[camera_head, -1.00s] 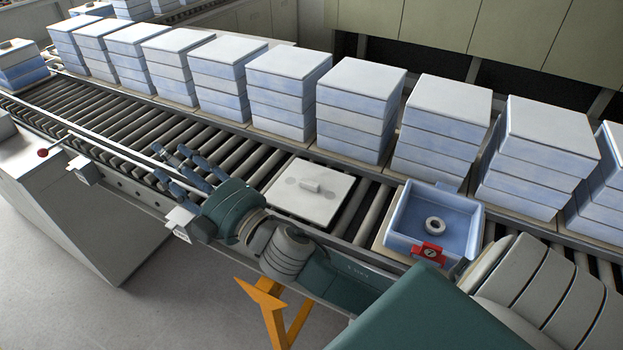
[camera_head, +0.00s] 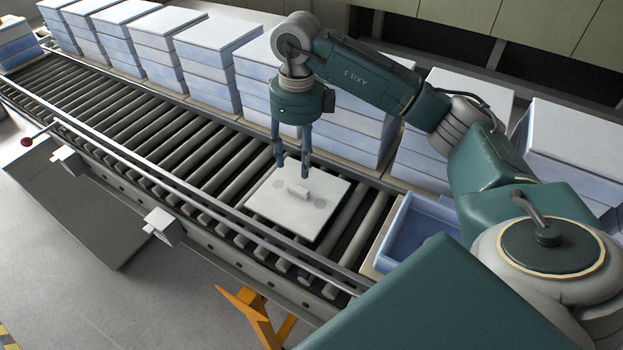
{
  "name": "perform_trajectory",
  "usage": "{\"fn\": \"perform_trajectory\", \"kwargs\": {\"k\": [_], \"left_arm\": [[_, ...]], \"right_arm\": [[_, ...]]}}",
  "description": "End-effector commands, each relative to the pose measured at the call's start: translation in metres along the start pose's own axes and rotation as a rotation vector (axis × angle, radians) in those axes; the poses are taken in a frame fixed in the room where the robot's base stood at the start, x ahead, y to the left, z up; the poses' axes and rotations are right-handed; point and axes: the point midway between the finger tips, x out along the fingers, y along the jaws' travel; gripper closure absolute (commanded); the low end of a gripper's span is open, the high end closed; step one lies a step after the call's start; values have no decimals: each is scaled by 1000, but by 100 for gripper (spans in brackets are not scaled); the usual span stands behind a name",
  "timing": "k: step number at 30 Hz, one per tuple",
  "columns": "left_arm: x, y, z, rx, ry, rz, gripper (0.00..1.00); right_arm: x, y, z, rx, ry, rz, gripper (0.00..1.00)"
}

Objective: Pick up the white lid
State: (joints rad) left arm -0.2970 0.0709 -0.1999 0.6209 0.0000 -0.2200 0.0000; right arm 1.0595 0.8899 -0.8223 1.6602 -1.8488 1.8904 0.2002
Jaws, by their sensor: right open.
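The white lid (camera_head: 285,212) lies flat on the roller conveyor near the middle of the view. It is square, with a small raised handle (camera_head: 298,190) at its centre and a round grey mark on each side of the handle. My right gripper (camera_head: 293,172) points down over the lid's far half, close to the handle. Its blue-grey fingers are apart and empty, with the tips appearing just above or behind the handle; the exact height gap cannot be told. My left gripper is not in view.
A blue open tray (camera_head: 409,240) stands on the conveyor right of the lid, partly hidden by my arm. Stacks of blue-white boxes (camera_head: 209,70) line the far side. A metal rail (camera_head: 190,203) runs along the near side. Rollers (camera_head: 135,120) left of the lid are clear.

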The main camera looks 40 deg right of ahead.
Motion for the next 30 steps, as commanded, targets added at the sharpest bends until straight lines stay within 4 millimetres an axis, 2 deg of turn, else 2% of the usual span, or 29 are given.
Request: {"fn": "perform_trajectory", "kwargs": {"k": [3,5,8,12,16,22,26,30], "left_arm": [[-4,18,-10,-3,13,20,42],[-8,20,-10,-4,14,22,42],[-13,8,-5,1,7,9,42],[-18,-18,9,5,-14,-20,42],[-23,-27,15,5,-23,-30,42],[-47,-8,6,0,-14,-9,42],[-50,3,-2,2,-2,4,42],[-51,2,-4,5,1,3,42]], "right_arm": [[3,-9,-7,13,27,-27,55],[12,-10,-8,15,31,-30,55],[28,-10,-9,14,31,-28,55],[46,-11,-8,14,27,-28,55],[54,-10,-7,13,27,-27,55],[78,-6,-3,12,29,-25,55],[97,-8,-2,13,26,-26,55],[104,-8,-2,12,25,-27,55]]}}
